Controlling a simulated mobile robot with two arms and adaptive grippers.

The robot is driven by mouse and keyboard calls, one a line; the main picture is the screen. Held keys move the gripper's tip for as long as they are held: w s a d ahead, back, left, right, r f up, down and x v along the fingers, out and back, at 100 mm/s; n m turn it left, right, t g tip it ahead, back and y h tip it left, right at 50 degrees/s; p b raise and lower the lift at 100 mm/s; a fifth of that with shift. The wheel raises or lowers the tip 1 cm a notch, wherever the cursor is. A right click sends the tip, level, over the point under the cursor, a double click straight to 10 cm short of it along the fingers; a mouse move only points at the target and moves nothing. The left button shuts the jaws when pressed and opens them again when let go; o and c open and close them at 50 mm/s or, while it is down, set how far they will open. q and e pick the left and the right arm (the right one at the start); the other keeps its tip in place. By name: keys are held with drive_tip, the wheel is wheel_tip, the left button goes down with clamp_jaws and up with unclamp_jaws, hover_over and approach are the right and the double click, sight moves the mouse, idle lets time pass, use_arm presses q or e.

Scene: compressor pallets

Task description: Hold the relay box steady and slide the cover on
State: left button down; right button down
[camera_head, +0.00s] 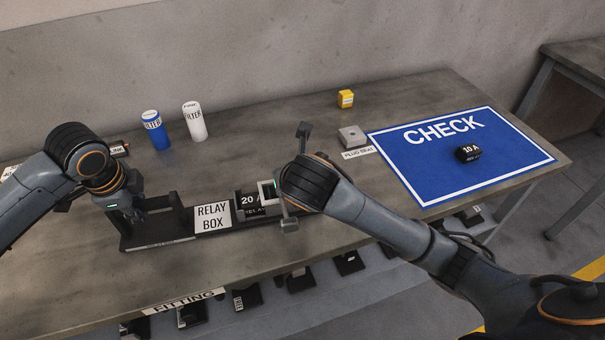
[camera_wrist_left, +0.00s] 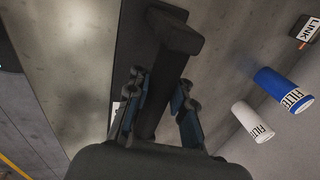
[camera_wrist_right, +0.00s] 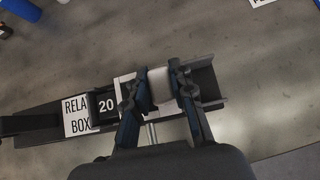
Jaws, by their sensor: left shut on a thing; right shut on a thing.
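The dark relay box (camera_head: 160,240) lies along the table's front, with a white RELAY BOX label (camera_head: 212,217). A black 20 A relay (camera_head: 248,201) sits in it right of the label. My left gripper (camera_head: 130,207) is shut on the dark upright handle at the box's left end; the left wrist view shows this bar (camera_wrist_left: 150,115) between the fingers. My right gripper (camera_wrist_right: 160,86) is shut on a pale block of the white-edged cover (camera_head: 266,193), which is at the box's right part, beside the relay. My right wrist hides much of the cover in the head view.
A blue filter (camera_head: 155,131) and a white filter (camera_head: 194,122) stand behind the box. A yellow block (camera_head: 345,98), a grey block (camera_head: 352,135) and a blue CHECK mat (camera_head: 425,185) with a black 10 A relay (camera_head: 467,152) are farther right. Table between is clear.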

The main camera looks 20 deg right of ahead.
sight(261, 193)
drive_tip(key=a, duration=0.6)
drive_tip(key=shift+w+a, duration=0.1)
drive_tip(key=shift+w, duration=0.1)
drive_tip(key=c, duration=1.1)
unclamp_jaws()
drive_tip(key=shift+s+r, duration=0.3)
drive_tip(key=shift+r, duration=0.15)
drive_tip(key=shift+v, duration=5.4)
